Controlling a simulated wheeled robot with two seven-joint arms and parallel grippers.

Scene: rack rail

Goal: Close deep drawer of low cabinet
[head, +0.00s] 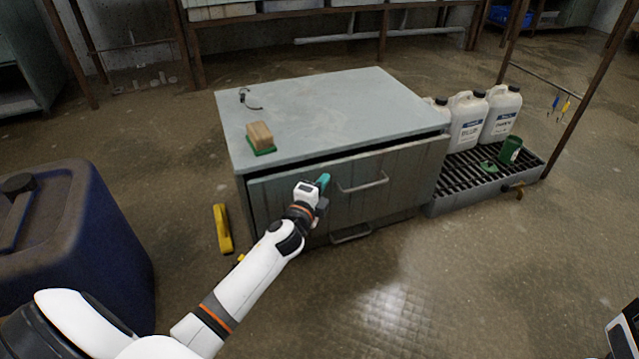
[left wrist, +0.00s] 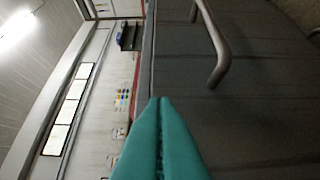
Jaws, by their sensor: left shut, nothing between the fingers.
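The low grey cabinet (head: 330,112) stands in the middle of the head view. Its deep upper drawer (head: 405,172) sticks out a little at the front, with a dark gap under the cabinet top. The drawer has a bar handle (head: 364,183), which also shows in the left wrist view (left wrist: 220,50). My left gripper (head: 324,181) is at the drawer front, left of the handle. Its teal fingers (left wrist: 160,140) are shut and empty, close to the drawer face; I cannot tell if they touch it.
A wooden block brush (head: 260,137) and a small dark hook-like item (head: 248,98) lie on the cabinet top. A lower handle (head: 351,235) is below. White jugs (head: 500,112) stand on a grated tray (head: 480,172) at right. A blue drum (head: 95,235) stands left. Floor in front is clear.

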